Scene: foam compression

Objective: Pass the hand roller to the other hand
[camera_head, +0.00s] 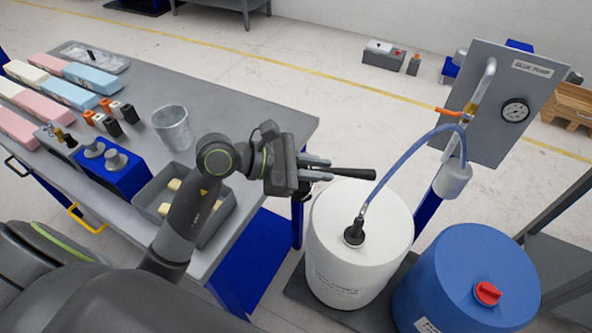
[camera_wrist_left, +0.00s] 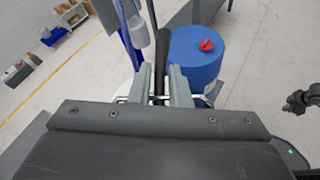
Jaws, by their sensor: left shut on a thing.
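My left gripper (camera_head: 322,168) is shut on the hand roller, whose black handle (camera_head: 352,173) sticks out to the right past the fingertips in the head view. It is held in the air beyond the table's right edge, with the white drum behind and below it. In the left wrist view the black handle (camera_wrist_left: 160,48) stands between the two grey fingers of my left gripper (camera_wrist_left: 161,85). Thin metal wire shows beside the fingers; the roller's head is mostly hidden. A dark shape at the right edge of the left wrist view may be my right gripper (camera_wrist_left: 298,103); its jaws are unclear.
A white drum (camera_head: 335,262) with a blue hose and a blue drum (camera_head: 468,285) stand right of the table (camera_head: 285,118). A gauge panel (camera_head: 508,95) rises behind them. The table holds a grey bin (camera_head: 222,222), a clear cup (camera_head: 172,128) and several foam blocks.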

